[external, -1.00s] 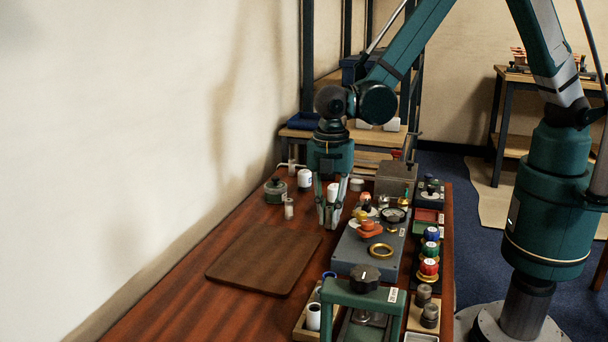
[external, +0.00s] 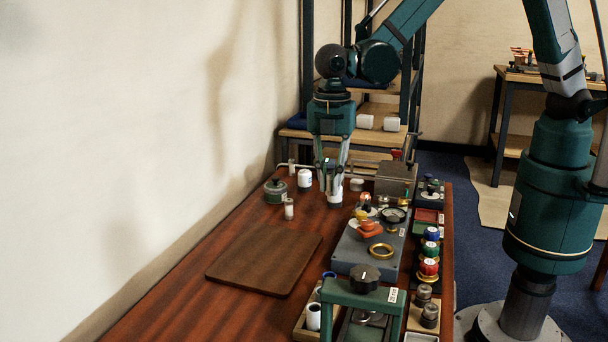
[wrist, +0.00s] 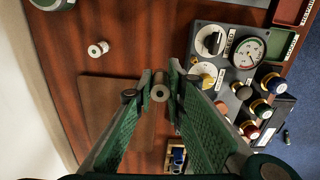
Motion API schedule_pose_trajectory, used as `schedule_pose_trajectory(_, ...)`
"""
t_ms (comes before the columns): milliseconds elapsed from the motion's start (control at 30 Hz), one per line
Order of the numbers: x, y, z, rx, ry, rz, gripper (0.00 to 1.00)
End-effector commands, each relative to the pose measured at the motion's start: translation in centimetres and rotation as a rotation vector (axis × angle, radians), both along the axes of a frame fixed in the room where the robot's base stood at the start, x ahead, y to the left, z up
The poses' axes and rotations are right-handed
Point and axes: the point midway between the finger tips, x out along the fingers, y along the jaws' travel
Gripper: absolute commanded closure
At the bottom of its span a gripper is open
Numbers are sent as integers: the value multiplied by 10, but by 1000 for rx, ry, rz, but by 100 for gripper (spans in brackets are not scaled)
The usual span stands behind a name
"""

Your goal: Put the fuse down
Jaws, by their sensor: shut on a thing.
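The fuse (wrist: 160,92) is a small cylinder seen end-on, with a pale tan rim and a dark centre, in the wrist view. My gripper (wrist: 160,91) is shut on it, with a green-padded finger on each side. In the external view my gripper (external: 334,194) points straight down over the back part of the red-brown table (external: 245,222). A pale cylinder shows around the fingertips there, but I cannot tell how much of it is the fuse. The fuse looks clear of the table, though its exact height is hard to judge.
A brown board (external: 264,258) lies flat at the front left. A small white cylinder (external: 289,209), a green pot (external: 275,191) and a white jar (external: 304,179) stand left of my gripper. A grey panel (external: 352,252) with a dial and knobs is at the right.

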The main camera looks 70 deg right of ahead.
Motion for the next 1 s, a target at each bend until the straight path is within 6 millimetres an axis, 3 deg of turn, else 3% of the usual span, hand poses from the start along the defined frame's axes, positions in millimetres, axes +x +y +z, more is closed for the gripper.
schedule_pose_trajectory(633, 3, 4, 1, 0, 0, -3, 98)
schedule_pose_trajectory(767, 11, 14, 2, 0, 0, -10, 98)
schedule_pose_trajectory(1000, 40, 50, 7, 0, -1, -42, 98)
